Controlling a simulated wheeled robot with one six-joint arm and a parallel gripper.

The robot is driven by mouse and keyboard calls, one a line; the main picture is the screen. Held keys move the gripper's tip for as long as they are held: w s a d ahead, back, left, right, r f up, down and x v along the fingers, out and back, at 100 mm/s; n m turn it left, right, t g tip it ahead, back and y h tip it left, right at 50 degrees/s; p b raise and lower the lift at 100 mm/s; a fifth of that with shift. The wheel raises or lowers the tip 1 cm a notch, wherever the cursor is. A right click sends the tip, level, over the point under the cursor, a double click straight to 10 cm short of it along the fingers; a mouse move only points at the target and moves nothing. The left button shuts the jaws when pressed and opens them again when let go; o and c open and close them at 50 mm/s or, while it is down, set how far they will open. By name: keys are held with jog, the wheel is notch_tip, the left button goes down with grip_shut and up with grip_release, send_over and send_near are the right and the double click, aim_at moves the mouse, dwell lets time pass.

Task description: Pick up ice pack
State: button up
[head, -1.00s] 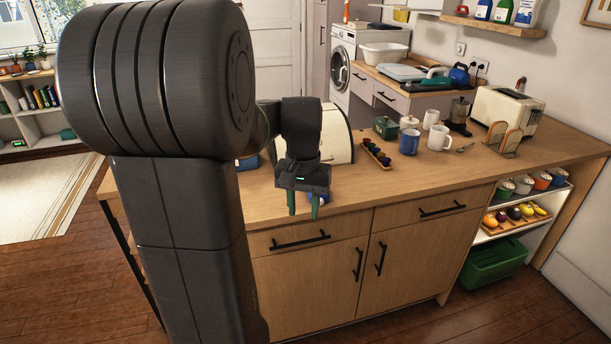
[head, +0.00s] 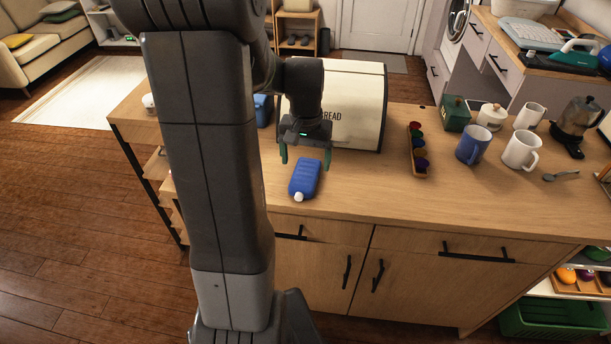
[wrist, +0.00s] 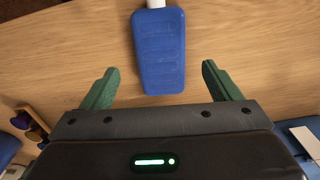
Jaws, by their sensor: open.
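The ice pack (head: 305,178) is a blue, ridged, flat block with a white cap, lying on the wooden counter (head: 370,195) near its front edge. In the wrist view the ice pack (wrist: 160,52) lies ahead of the jaws, centred between them, its cap end at the top edge. My gripper (head: 305,160) is open, its green fingers spread, just behind the ice pack in the head view. The fingers (wrist: 160,85) do not touch it in the wrist view. Nothing is held.
A cream bread box (head: 350,100) stands right behind my gripper. A tray of coloured pods (head: 418,150), a blue mug (head: 473,145) and a white mug (head: 521,151) stand to the right. A blue object (head: 263,109) is left of the bread box. The counter front is clear.

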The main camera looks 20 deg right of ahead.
aim_at(305, 173)
jog(key=shift+a+f, duration=0.1)
jog(key=shift+f, duration=0.35)
jog(key=shift+f+p, duration=0.3)
jog(key=shift+f, duration=1.85)
jog(key=c, duration=1.4)
jog(key=shift+o, duration=0.2)
jog(key=shift+w+r, duration=0.1)
jog(key=shift+r, duration=0.1)
